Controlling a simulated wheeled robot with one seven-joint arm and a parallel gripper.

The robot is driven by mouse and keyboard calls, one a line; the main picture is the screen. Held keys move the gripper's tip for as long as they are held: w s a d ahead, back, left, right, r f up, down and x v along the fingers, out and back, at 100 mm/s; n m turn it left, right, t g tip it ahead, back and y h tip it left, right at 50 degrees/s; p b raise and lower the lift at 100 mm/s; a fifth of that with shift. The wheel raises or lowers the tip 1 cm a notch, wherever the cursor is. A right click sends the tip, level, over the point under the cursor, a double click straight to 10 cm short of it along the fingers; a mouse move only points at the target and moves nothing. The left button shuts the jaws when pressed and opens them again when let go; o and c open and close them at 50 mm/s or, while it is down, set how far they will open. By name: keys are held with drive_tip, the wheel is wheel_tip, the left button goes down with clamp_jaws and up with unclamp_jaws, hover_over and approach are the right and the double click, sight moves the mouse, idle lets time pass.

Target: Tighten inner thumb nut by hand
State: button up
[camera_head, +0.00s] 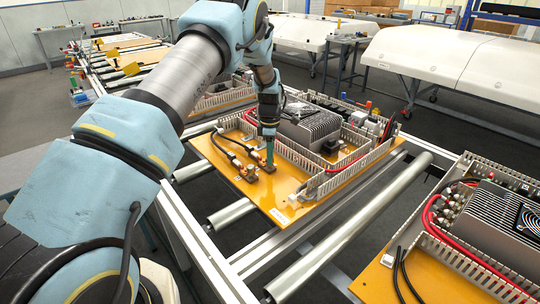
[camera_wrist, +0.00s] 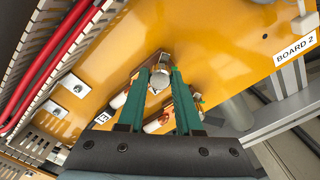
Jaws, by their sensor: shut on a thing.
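My gripper (camera_head: 269,160) points down over the orange board, at the terminals on its bare front part. In the wrist view its two green fingers (camera_wrist: 161,74) are closed on a round silver thumb nut (camera_wrist: 159,79), one finger on each side. The nut sits at a dark terminal strip on the board (camera_wrist: 215,50). A second terminal (camera_head: 250,174) stands just left of my gripper in the head view. Black cables (camera_head: 230,153) run to the terminals. The fingers hide much of the held nut's sides and the strip below.
Slotted grey wiring duct (camera_head: 310,160) borders the bare area, with a red cable (camera_wrist: 55,62) along it. A finned grey unit (camera_head: 308,122) stands behind. The board rests on metal rollers (camera_head: 232,211). Another fitted board (camera_head: 375,284) lies at right.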

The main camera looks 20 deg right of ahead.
clamp_jaws()
